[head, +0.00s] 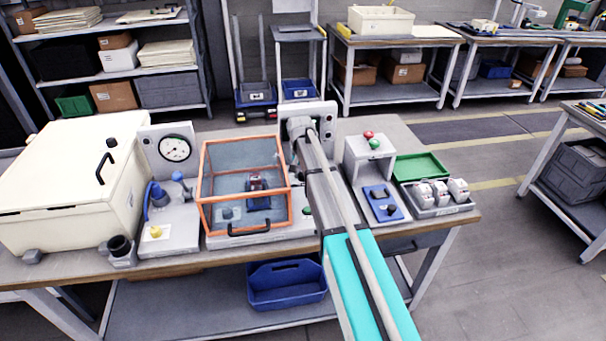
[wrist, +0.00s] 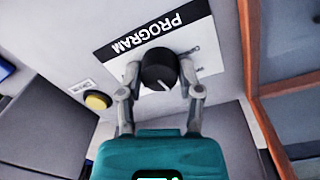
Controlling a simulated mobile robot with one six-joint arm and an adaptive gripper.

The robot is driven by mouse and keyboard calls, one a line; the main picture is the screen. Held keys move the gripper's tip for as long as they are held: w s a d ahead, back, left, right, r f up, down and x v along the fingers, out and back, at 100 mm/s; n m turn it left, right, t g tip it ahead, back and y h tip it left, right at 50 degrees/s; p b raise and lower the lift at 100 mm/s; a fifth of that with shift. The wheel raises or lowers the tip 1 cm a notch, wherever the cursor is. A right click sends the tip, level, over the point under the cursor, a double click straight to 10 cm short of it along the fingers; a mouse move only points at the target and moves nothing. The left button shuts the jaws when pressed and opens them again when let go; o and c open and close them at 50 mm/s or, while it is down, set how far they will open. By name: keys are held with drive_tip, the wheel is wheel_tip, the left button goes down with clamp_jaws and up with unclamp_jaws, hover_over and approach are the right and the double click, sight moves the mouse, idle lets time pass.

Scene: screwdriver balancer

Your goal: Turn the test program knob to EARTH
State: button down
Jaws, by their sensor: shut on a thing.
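The black program knob (wrist: 158,66) shows in the wrist view on a white plate marked PROGRAM (wrist: 195,30), which appears upside down. A short white pointer line on the knob points toward the lower right of that picture. My gripper (wrist: 160,82) has one finger on each side of the knob and is shut on it. The position labels beside the knob are too small or covered to read, so I cannot tell which one it points to. In the head view my arm reaches to the upright grey panel (head: 322,110) and hides the knob.
A yellow button (wrist: 97,101) sits beside the plate. The orange-framed clear guard (head: 245,182) stands close left of my arm.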

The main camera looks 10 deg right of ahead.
drive_tip(key=shift+c, duration=1.3)
unclamp_jaws()
drive_tip(key=shift+n, duration=0.4)
